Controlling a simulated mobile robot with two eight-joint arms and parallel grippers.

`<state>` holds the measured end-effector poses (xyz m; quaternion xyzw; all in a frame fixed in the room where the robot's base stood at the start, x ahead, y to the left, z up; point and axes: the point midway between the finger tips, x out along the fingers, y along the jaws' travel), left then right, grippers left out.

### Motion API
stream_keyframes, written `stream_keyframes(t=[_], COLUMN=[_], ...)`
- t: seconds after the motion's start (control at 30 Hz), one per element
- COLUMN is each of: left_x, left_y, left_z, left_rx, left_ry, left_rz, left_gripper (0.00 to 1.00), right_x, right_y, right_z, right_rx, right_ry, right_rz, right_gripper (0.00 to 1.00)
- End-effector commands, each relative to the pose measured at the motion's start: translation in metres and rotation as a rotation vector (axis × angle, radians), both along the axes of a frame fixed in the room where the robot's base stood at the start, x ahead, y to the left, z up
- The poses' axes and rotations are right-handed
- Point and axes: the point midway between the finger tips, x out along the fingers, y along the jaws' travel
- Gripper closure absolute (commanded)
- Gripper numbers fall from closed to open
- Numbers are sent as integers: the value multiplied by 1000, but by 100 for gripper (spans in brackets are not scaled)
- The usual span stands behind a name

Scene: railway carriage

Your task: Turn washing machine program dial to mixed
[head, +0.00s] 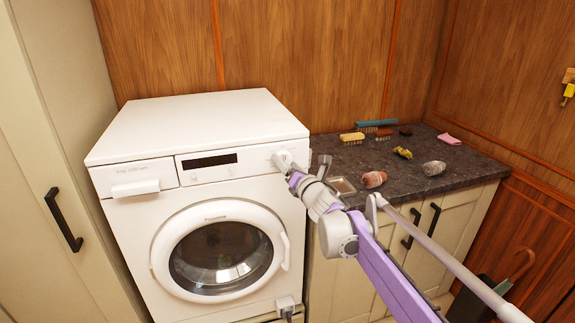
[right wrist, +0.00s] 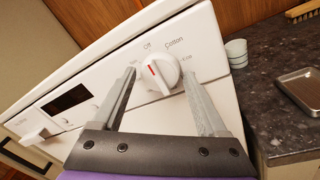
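The white washing machine (head: 200,190) stands against the wood wall. Its program dial (right wrist: 157,74) is a white round knob with a red line. The line points up toward the "Off" label in the right wrist view. "Cotton" is printed to the right of "Off"; the smaller labels are hard to read, and no "mixed" label can be made out. My right gripper (right wrist: 160,84) is open, with one finger on each side of the dial and gaps visible. In the head view the right gripper (head: 287,166) is at the panel's right end and partly covers the dial. My left gripper is not in view.
A dark stone counter (head: 340,153) is right of the machine, holding brushes, a metal tray (head: 342,186), a pink cloth (head: 449,139) and several small items. White cups (right wrist: 236,52) stand near the machine. A tall cabinet (head: 50,150) is at left.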

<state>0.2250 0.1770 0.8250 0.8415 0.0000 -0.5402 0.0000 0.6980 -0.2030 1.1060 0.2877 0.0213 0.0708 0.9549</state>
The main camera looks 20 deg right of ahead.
Motion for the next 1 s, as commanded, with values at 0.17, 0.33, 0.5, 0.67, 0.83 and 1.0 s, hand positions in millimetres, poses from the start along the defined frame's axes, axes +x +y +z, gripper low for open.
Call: stream_keyframes(t=[0.17, 0.33, 0.5, 0.67, 0.83, 1.0], left_x=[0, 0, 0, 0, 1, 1], left_y=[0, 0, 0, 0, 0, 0], left_z=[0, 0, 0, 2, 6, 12], left_rx=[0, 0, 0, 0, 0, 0], left_ry=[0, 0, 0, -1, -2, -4], left_rz=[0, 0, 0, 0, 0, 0], left_gripper=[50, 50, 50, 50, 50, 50], right_x=[0, 0, 0, 0, 0, 0], right_y=[0, 0, 0, 0, 0, 0], right_z=[0, 0, 0, 0, 1, 1], right_rx=[0, 0, 5, 40, 126, 263], right_ry=[0, 0, 0, 1, 4, 9], right_rz=[0, 0, -1, 0, 0, 0], right_gripper=[59, 89, 94, 94, 94, 94])
